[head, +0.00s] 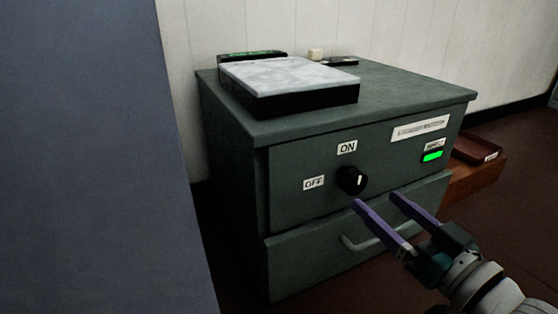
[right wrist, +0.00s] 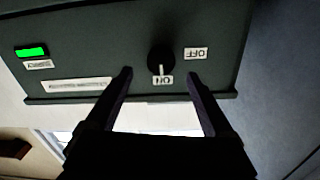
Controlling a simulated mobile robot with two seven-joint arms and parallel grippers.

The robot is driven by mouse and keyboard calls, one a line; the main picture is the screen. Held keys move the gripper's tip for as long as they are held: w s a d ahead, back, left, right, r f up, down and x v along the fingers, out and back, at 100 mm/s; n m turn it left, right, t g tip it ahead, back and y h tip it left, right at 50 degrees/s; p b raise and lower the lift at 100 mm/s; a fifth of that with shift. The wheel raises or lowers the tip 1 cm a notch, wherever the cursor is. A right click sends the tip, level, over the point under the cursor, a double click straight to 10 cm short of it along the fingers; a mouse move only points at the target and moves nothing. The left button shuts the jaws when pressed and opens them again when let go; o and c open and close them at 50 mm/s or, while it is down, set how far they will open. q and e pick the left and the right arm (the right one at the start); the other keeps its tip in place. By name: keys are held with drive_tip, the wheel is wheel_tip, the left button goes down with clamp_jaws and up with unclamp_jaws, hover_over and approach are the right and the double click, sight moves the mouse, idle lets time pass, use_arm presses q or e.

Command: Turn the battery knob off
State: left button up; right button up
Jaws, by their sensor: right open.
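The battery knob (head: 352,180) is a round black knob on the front of a dark green cabinet (head: 300,210). Its white mark points up toward the ON label (head: 347,147); the OFF label (head: 314,183) is to its left. A lit green indicator (head: 432,156) is at the panel's right. My right gripper (head: 376,199) has purple fingers, open and empty, just below and right of the knob in the head view. In the right wrist view, upside down, the knob (right wrist: 161,59) shows beyond and between the open fingers, apparently untouched. My left gripper is not in view.
A drawer handle (head: 375,243) sits below the knob. A pale-topped black box (head: 288,84) and small items lie on the cabinet top. A reddish-brown box (head: 477,165) stands to the right. A large blue-grey surface (head: 80,160) fills the left side.

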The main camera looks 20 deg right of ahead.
sight(358, 185)
drive_tip(key=w+b, duration=0.1)
drive_tip(key=w, duration=0.1)
drive_tip(key=w+b, duration=0.1)
drive_tip(key=w, duration=0.1)
drive_tip(key=w+b, duration=0.1)
drive_tip(key=w, duration=0.1)
drive_tip(key=shift+w+a+f, duration=0.15)
drive_tip(key=shift+w+a, duration=0.05)
drive_tip(key=shift+a, duration=0.1)
drive_tip(key=shift+w, duration=0.4)
drive_tip(key=shift+c, duration=0.3)
drive_tip(key=c, duration=1.3)
